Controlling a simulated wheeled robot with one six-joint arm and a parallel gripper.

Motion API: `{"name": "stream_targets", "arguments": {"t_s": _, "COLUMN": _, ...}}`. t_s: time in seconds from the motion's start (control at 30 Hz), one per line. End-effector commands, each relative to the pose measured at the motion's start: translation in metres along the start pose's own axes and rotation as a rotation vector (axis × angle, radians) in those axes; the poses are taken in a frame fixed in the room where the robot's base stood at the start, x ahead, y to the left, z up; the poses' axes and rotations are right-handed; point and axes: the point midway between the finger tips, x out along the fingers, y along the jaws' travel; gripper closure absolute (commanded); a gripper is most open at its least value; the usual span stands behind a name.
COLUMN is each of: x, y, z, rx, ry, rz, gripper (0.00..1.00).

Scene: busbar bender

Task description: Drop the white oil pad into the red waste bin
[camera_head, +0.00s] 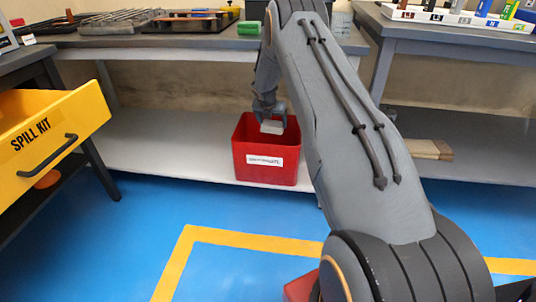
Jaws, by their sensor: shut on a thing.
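My gripper (270,119) points down at the bin's open top. It is shut on the white oil pad (272,127), which shows as a small pale piece at the fingertips. The pad appears over or just inside the bin's mouth; its exact height against the rim is hard to tell. The inside of the bin is mostly hidden.
An open yellow spill kit drawer (50,135) juts out at the left. A second bench (460,38) stands at the right. The blue floor (250,262) in front is largely clear, with yellow lines.

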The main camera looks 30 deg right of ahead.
Motion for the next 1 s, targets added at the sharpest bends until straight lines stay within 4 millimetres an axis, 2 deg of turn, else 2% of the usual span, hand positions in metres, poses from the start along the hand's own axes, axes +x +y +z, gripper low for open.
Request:
{"name": "stream_targets", "arguments": {"t_s": 0.07, "x": -0.001, "y": 0.000, "z": 0.000, "rx": 0.000, "ry": 0.000, "rz": 0.000, "gripper": 0.44}}
{"name": "stream_targets", "arguments": {"t_s": 0.1, "x": -0.001, "y": 0.000, "z": 0.000, "rx": 0.000, "ry": 0.000, "rz": 0.000, "gripper": 0.19}}
{"name": "stream_targets", "arguments": {"t_s": 0.2, "x": -0.001, "y": 0.000, "z": 0.000, "rx": 0.000, "ry": 0.000, "rz": 0.000, "gripper": 0.03}}
{"name": "stream_targets", "arguments": {"t_s": 0.23, "x": -0.001, "y": 0.000, "z": 0.000, "rx": 0.000, "ry": 0.000, "rz": 0.000, "gripper": 0.01}}
{"name": "stream_targets", "arguments": {"t_s": 0.57, "x": -0.005, "y": 0.000, "z": 0.001, "rx": 0.000, "ry": 0.000, "rz": 0.000, "gripper": 0.01}}
{"name": "stream_targets", "arguments": {"t_s": 1.0, "x": -0.069, "y": 0.000, "z": 0.000, "rx": 0.000, "ry": 0.000, "rz": 0.000, "gripper": 0.01}}
